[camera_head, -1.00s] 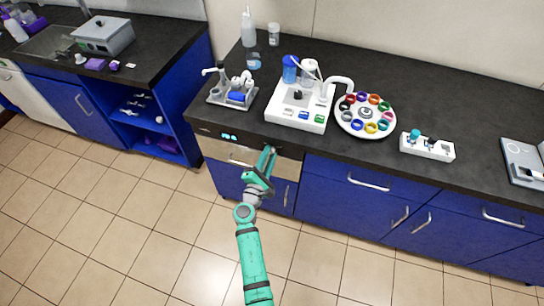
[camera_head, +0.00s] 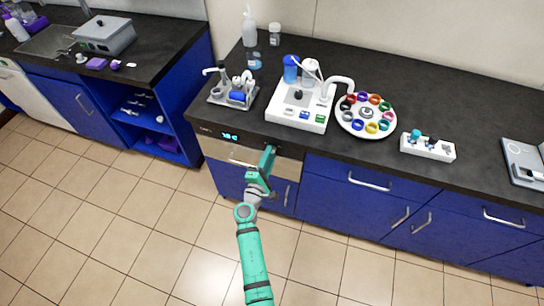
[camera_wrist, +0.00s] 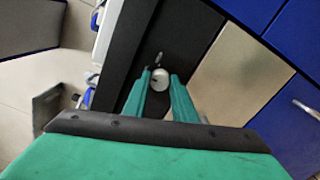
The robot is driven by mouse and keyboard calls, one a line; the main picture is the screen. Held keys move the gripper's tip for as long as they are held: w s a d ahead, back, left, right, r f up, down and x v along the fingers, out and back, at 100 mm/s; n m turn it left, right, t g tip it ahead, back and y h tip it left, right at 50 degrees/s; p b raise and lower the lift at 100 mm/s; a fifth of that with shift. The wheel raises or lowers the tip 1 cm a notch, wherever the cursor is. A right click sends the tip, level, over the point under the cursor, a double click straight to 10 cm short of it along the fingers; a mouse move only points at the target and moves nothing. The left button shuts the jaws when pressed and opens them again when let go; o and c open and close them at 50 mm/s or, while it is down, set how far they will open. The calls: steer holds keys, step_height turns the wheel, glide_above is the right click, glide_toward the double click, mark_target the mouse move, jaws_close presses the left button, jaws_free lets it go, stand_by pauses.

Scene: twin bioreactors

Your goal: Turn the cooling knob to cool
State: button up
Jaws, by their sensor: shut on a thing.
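A black panel (camera_head: 208,130) with a small lit display (camera_head: 230,136) lies along the front of the counter, above a steel drawer front (camera_head: 226,153). A small pale round knob (camera_wrist: 160,78) sits on this dark panel in the wrist view. My gripper (camera_head: 269,151) reaches up to the right part of the panel, and in the head view its fingers hide the knob. In the wrist view my gripper (camera_wrist: 161,80) has one finger on each side of the knob and is shut on it. The knob's markings are not readable.
On the counter above stand a white bioreactor unit (camera_head: 285,115), a round tray of coloured rings (camera_head: 344,123), a grey tool stand (camera_head: 217,97) and a white block with knobs (camera_head: 432,154). Drawer handles (camera_head: 368,183) stick out at right. The tiled floor (camera_head: 150,255) in front is clear.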

steer(key=o, duration=1)
steer(key=shift+s+d+f, duration=0.1)
steer(key=shift+d, duration=0.05)
steer(key=shift+o, duration=0.2)
steer(key=v, duration=1)
steer(key=shift+s+a, duration=0.2)
steer(key=shift+s, duration=0.15)
